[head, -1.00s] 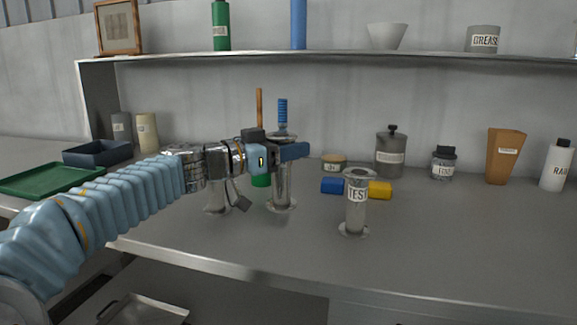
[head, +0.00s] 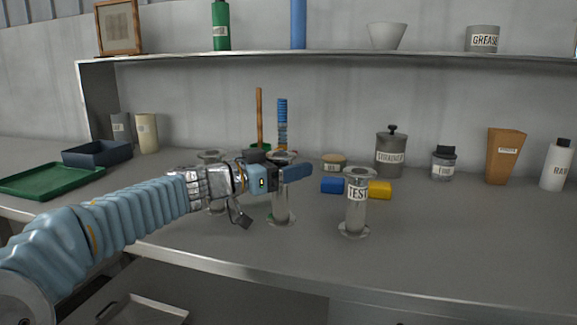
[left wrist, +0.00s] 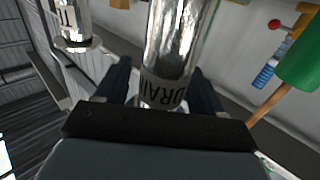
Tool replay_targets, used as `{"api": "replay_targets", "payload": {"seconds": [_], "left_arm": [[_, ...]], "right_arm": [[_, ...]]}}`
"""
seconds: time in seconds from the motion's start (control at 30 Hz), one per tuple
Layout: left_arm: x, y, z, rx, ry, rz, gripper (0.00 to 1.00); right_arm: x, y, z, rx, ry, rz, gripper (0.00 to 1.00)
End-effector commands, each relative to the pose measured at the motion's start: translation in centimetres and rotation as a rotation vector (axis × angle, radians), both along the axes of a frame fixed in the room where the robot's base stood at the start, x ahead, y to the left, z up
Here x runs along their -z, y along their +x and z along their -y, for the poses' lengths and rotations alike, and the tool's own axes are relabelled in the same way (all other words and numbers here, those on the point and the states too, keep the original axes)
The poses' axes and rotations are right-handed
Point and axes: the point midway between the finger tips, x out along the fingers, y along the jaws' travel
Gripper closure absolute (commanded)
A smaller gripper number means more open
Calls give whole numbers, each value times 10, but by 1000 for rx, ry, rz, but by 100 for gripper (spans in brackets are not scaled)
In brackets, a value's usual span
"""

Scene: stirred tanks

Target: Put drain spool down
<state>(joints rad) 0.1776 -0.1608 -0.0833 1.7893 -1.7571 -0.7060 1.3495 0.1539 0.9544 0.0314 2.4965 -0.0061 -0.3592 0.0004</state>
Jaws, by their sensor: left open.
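The drain spool (head: 282,207), a shiny metal cylinder with flanged ends, stands upright, apparently on the grey bench (head: 430,240). My left gripper (head: 288,174) is around its upper part. In the left wrist view the drain spool (left wrist: 172,45) with its dark DRAIN label lies between the two dark fingers of the left gripper (left wrist: 160,82). The jaws are open. The gripper hides part of the spool in the head view. My right gripper is not in view.
A TEST spool (head: 355,205) stands to the right. Another metal spool (head: 212,156) stands partly behind my left wrist. Blue (head: 332,185) and yellow (head: 380,189) blocks lie behind the TEST spool. The bench front and right are clear.

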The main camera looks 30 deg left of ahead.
Motion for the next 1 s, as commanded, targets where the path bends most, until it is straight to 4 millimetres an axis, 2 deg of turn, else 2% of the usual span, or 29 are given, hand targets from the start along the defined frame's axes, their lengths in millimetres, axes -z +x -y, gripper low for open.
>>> {"api": "replay_targets", "payload": {"seconds": [0.23,0.7,0.83,1.0], "left_arm": [[-4,-5,-3,-2,0,1,32],[-4,-91,-47,-3,0,1,32],[-3,-103,-52,0,-1,0,32],[-3,-108,-54,0,-1,0,32]], "right_arm": [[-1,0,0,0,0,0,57],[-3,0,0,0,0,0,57],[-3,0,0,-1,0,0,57],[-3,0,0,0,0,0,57]]}}
